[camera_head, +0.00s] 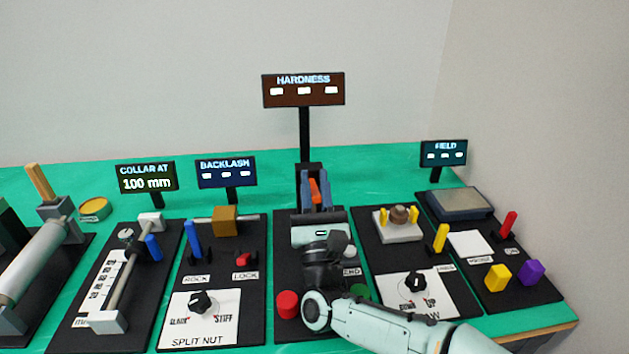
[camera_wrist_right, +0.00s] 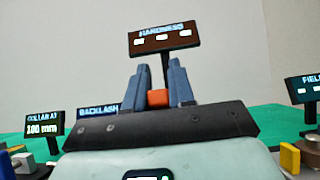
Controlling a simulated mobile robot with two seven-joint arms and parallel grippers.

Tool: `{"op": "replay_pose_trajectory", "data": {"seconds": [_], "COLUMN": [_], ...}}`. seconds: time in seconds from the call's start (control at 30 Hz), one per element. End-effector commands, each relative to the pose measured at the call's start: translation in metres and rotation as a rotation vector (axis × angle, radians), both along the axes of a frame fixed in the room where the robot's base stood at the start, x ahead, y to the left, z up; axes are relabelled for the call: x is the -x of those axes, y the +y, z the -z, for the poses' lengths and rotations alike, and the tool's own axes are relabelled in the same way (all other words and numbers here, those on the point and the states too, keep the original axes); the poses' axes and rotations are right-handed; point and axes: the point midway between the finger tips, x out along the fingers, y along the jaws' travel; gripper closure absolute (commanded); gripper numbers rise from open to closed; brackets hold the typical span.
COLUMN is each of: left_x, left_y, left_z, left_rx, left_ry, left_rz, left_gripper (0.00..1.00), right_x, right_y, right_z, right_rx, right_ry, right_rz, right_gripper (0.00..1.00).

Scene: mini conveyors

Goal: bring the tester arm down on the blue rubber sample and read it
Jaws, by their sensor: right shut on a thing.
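The hardness tester stands on a black board (camera_head: 285,240) in the middle of the table, with its black frame (camera_head: 310,168) at the back. Its sign reads HARDNESS (camera_head: 303,90) above three blank white marks. My right gripper (camera_head: 315,188) reaches over the board to the frame. In the right wrist view its blue-grey fingers (camera_wrist_right: 159,90) are shut on an orange block (camera_wrist_right: 158,98), perhaps the tester arm's handle. A red round sample (camera_head: 288,304) and a partly covered green one (camera_head: 358,291) lie near the board's front. I cannot see the blue rubber sample. My left gripper is not in view.
The backlash board with its knob (camera_head: 201,302) stands to the left, close by. On the right are a board with yellow posts (camera_head: 441,238) and the field board with a purple block (camera_head: 530,271). Bare green table (camera_head: 380,166) shows behind the boards.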

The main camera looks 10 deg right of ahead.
Motion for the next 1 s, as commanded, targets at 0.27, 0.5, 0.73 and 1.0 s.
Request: {"op": "replay_pose_trajectory", "data": {"seconds": [0.27, 0.5, 0.73, 1.0], "left_x": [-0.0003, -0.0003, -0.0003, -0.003], "left_y": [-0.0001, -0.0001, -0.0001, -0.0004], "left_z": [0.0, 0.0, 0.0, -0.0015], "left_rx": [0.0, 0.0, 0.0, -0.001], "left_ry": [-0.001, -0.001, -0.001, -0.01], "left_rz": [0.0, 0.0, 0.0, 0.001], "left_gripper": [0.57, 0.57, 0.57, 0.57], "right_x": [0.0004, 0.0003, 0.0002, 0.0003], "right_y": [0.0002, 0.0002, 0.0001, -0.0001], "right_z": [0.0004, 0.0006, 0.0005, -0.0076], "right_rx": [0.0, 0.0, 0.0, -0.001], "right_ry": [-0.006, -0.005, -0.005, -0.007], "right_rz": [0.0, 0.0, 0.0, 0.001], "right_gripper": [1.0, 0.55, 0.55, 0.55]}}
